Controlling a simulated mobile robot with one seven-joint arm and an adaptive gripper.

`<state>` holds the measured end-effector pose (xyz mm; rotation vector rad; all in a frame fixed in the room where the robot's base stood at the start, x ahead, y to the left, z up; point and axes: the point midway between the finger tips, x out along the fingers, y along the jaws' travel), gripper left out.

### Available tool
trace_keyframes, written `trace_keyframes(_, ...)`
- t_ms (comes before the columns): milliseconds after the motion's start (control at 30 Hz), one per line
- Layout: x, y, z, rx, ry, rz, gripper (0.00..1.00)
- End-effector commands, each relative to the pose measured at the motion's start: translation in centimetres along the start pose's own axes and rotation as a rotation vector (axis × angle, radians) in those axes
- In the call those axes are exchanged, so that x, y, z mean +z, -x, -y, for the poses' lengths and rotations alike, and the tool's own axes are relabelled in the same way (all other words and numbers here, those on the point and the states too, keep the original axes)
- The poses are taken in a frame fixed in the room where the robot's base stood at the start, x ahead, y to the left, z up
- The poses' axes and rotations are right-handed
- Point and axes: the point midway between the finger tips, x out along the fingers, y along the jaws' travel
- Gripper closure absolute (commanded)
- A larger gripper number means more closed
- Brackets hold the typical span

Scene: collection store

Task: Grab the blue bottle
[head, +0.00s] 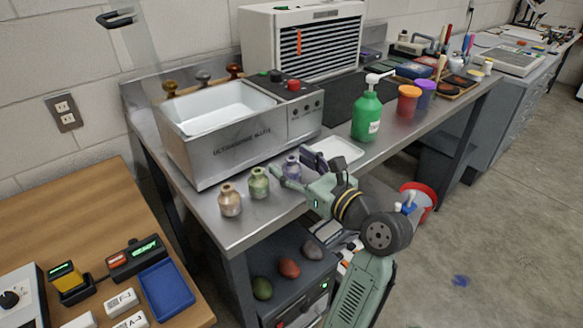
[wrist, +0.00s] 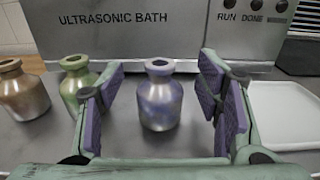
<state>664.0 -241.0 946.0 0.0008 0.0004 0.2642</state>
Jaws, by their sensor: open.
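The blue bottle (wrist: 159,98), small with a narrow neck and mottled blue-grey glaze, stands upright on the steel bench. In the wrist view my gripper (wrist: 163,100) is open, with a purple-padded finger on each side of the bottle and a gap on both sides. In the head view my gripper (head: 294,162) reaches in from the right at the bottle (head: 291,168), and its fingers partly hide it. A green bottle (head: 258,183) and a tan bottle (head: 230,200) stand to its left. They also show in the wrist view, green (wrist: 75,82) and tan (wrist: 22,92).
The ultrasonic bath (head: 235,140) stands behind the bottles. A white tray (head: 343,149) lies just right of my gripper. A green pump bottle (head: 366,117) stands farther right. The green bottle is close to my left finger.

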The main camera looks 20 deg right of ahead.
Motion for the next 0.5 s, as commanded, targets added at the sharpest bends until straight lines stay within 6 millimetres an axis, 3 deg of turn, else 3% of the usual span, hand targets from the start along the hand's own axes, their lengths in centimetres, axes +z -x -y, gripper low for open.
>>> trace_keyframes(300,-0.03,-0.75,-0.02,0.0,0.001,0.0,0.41)
trace_keyframes(500,-0.02,-0.73,-0.01,0.0,0.001,0.0,0.54)
